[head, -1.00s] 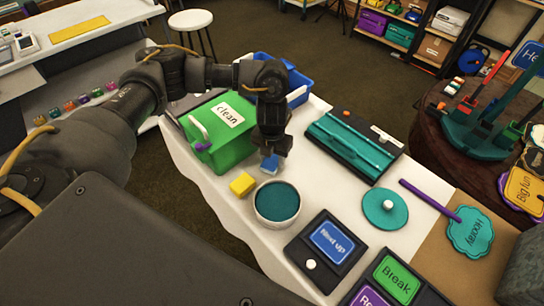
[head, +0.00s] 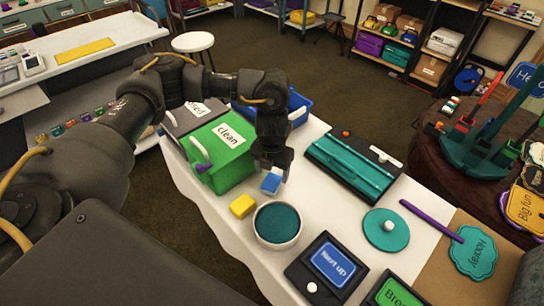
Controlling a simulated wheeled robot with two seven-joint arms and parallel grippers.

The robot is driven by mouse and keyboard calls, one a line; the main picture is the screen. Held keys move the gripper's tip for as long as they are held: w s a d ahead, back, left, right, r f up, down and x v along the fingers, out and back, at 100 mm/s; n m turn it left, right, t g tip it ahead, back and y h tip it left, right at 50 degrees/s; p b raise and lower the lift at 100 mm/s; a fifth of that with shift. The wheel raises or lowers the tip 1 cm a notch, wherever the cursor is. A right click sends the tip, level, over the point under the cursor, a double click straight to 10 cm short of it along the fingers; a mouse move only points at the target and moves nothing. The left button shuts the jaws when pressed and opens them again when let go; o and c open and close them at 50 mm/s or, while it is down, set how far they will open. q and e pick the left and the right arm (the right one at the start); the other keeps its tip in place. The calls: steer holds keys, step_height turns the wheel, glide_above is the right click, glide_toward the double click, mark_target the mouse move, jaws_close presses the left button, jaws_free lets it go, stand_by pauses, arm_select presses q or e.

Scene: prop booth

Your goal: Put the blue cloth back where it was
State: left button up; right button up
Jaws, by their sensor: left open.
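The small blue cloth (head: 271,183), folded into a block-like shape, lies on the white table beside a yellow block (head: 242,206) and behind a round tub with a teal top (head: 277,223). My left gripper (head: 271,168) points down just above the cloth, with its fingers open. Whether the fingertips touch the cloth I cannot tell. The green box labelled "clean" (head: 225,150) stands left of the gripper. My right gripper is not in view.
A grey box with a partly hidden label (head: 187,115) and a blue bin (head: 298,101) stand at the back.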

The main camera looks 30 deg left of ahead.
mark_target(272, 181)
arm_select(q)
step_height(272, 181, up, 9)
steer(key=shift+f, duration=0.15)
stand_by(0.6)
